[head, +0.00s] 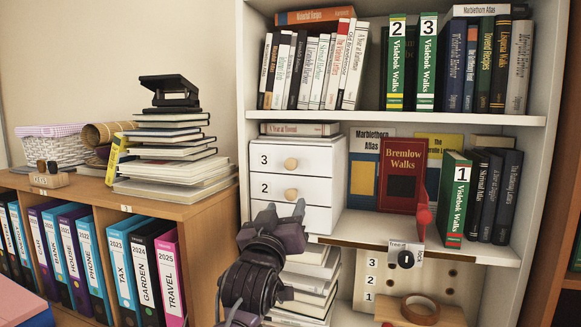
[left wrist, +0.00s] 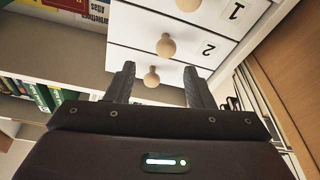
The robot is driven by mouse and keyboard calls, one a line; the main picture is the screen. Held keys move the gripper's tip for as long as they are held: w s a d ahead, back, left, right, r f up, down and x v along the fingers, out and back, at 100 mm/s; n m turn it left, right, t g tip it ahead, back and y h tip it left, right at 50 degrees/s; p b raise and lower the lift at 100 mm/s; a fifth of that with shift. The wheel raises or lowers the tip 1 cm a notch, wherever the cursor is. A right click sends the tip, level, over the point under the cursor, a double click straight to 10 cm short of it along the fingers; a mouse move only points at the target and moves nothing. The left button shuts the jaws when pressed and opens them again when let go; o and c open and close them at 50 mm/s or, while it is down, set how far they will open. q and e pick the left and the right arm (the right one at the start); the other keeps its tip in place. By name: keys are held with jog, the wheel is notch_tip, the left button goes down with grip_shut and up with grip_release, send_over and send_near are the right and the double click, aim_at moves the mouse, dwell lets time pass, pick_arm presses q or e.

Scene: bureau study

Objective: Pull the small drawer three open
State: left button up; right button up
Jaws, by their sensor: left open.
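The small drawer three (head: 315,162) is the top drawer of a white drawer unit on the shelf, marked 3, with a round wooden knob (head: 291,163). It looks shut. My left gripper (head: 285,212) is open, in front of the unit and over its lower part in the head view. The left wrist view is turned over, so drawer three is the lowest there; its knob (left wrist: 152,78) shows between the open fingertips (left wrist: 159,70). I see no contact with the knob. The number on this drawer is hidden in that view. My right gripper is not in view.
Drawer two (head: 315,189) is shut below, with its own knob (head: 291,194). A red book (head: 402,165) stands right of the unit and a book (head: 300,129) lies on top. A stack of books (head: 310,285) sits below, near my left arm. A wooden cabinet (head: 215,205) stands left.

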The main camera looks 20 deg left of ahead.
pick_arm(q)
jog(key=t, duration=0.1)
send_near(289, 167)
jog(key=x, duration=0.4)
jog(key=shift+n+y, duration=0.3)
jog(key=p+x, duration=0.2)
jog(key=x, duration=0.4)
jog(key=shift+w+d+r, duration=0.15)
jog(key=shift+w+r, duration=0.05)
jog(key=shift+w, duration=0.1)
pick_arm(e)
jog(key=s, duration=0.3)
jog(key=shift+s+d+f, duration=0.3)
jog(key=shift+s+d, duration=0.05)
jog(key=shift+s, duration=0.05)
pick_arm(q)
grip_shut()
